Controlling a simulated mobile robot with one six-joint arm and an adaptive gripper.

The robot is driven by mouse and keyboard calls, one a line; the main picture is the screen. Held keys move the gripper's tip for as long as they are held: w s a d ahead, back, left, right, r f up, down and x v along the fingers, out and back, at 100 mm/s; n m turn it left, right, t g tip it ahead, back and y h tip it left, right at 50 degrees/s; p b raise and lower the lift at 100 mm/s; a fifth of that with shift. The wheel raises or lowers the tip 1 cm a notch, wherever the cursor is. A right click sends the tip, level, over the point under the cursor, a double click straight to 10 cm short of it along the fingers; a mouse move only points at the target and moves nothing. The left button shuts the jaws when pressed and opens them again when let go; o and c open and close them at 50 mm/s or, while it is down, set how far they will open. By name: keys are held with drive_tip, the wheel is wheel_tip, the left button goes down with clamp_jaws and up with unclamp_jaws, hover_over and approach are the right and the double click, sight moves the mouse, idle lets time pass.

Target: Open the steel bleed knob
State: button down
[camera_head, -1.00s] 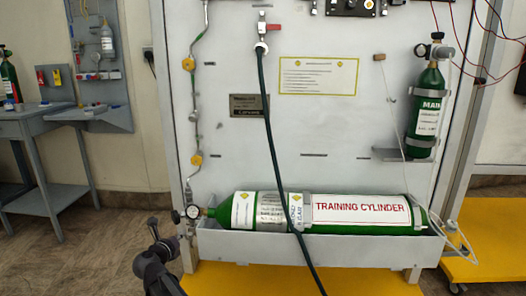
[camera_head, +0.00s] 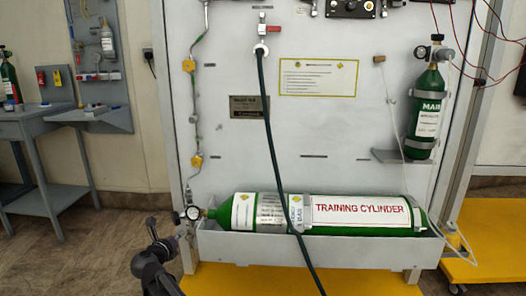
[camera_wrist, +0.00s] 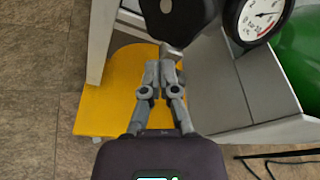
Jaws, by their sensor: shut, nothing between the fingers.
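My gripper (camera_wrist: 168,62) is shut and empty in the wrist view, its two grey fingertips close together. The tips sit just below a dark rounded knob-like part (camera_wrist: 178,16) at the top edge; I cannot tell whether they touch it or whether it is the steel bleed knob. In the head view, my dark arm end is at the lower left, left of the small grey fittings (camera_head: 183,231) below the pressure gauge (camera_head: 193,212). That gauge also shows large in the wrist view (camera_wrist: 262,16). The green training cylinder (camera_head: 360,210) lies to the right of it.
The grey trough (camera_head: 300,246) holds the cylinder against the white panel (camera_head: 330,120). A dark hose (camera_head: 272,140) hangs across it. A yellow platform (camera_head: 300,280) lies below. A grey workbench (camera_head: 40,125) stands left, with open floor before it.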

drive_tip(key=shift+s, duration=0.15)
drive_tip(key=shift+s+a, duration=0.2)
drive_tip(key=shift+s, duration=2.65)
